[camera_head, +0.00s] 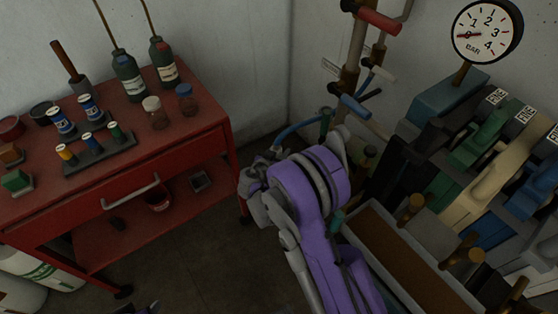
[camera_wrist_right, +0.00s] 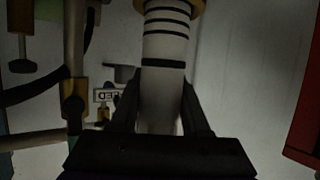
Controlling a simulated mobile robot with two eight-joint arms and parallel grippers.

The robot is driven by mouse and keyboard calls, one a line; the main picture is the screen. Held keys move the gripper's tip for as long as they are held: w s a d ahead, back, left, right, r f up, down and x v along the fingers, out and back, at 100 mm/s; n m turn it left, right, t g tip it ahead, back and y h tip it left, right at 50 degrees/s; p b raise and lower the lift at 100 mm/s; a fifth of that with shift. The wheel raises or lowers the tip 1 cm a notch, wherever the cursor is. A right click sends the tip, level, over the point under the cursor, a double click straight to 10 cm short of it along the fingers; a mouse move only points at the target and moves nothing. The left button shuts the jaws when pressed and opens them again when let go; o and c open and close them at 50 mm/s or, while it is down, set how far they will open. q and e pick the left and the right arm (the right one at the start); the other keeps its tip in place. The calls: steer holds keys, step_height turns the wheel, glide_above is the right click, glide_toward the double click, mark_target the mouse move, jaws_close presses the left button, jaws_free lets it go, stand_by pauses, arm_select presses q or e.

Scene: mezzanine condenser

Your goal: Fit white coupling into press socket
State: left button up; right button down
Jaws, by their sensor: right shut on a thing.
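The white coupling (camera_wrist_right: 165,48), a pale cylinder with several black bands, stands between the two dark fingers of my right gripper (camera_wrist_right: 160,100) in the right wrist view. The gripper is shut on it. A brass-coloured ring shows at the coupling's far end, at the top edge; I cannot tell whether it belongs to the coupling. In the head view my purple right arm reaches up the middle and hides its fingers and the coupling. I cannot pick out the press socket. Only a small purple and dark bit, perhaps my left arm, shows at the bottom edge.
A red cart (camera_head: 190,135) with bottles, jars and spools stands on the left. Beyond my arm is a pipe stand with a red handle (camera_head: 380,18) and blue handle (camera_head: 350,105). A gauge (camera_head: 487,32), coloured blocks and a brown-lined tray (camera_head: 400,262) are on the right.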

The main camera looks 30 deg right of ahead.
steer(key=shift+f+b, duration=0.65)
steer(key=shift+f, duration=0.95)
steer(key=shift+f, duration=0.1)
steer(key=c, duration=0.8)
jaws_free()
steer(key=shift+f, duration=0.15)
steer(key=shift+c, duration=0.2)
steer(key=o, duration=0.5)
steer(key=shift+c, duration=0.2)
